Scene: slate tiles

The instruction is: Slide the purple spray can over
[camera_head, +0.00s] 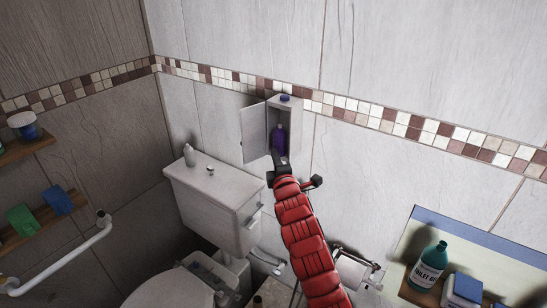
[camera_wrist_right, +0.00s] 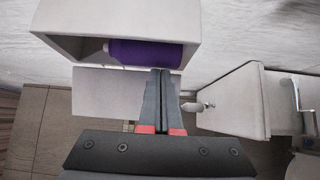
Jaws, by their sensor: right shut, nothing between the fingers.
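The purple spray can (camera_head: 280,138) stands inside a small white wall cabinet whose door is open. In the right wrist view the purple can (camera_wrist_right: 143,52) lies across the picture inside the cabinet opening. My right gripper (camera_head: 280,162) is at the cabinet's front, just below the can. In the right wrist view its fingers (camera_wrist_right: 160,75) are together and empty, with their tips close to the can. I cannot tell whether they touch it. The can's lower part is partly hidden behind the gripper in the head view. My left gripper is not in view.
Below left is the toilet tank (camera_head: 212,195) with a white bottle (camera_head: 188,155). A shelf at lower right holds a teal bottle (camera_head: 428,268).

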